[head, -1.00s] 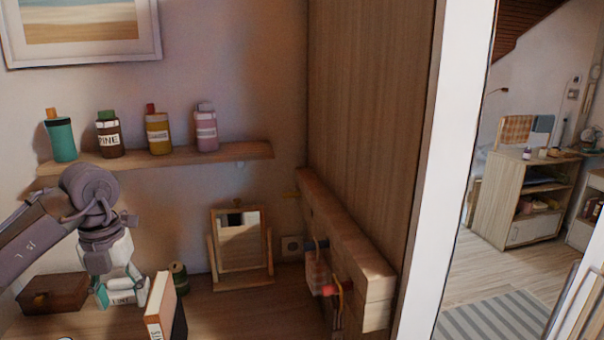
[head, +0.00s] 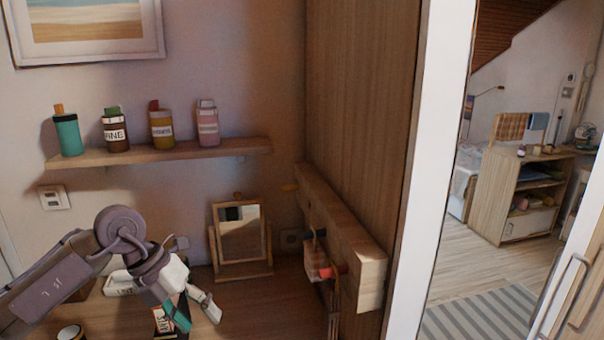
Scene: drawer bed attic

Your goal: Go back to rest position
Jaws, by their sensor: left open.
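My left gripper (head: 193,318) is low on the left, over the wooden desk (head: 255,290). Its fingers point down and to the right and are apart, with nothing seen held between them. A dark book with lettering (head: 163,320) stands just behind the fingers and is partly hidden by them. A white labelled item (head: 118,284) lies on the desk behind my left arm, partly covered by it. My right gripper is not in view.
A small mirror (head: 241,235) stands on the desk, right of the gripper. Several bottles (head: 116,133) stand on the wall shelf (head: 165,154) above. A wooden rail with hooks (head: 340,225) juts from the panel at right. A doorway beyond shows open floor.

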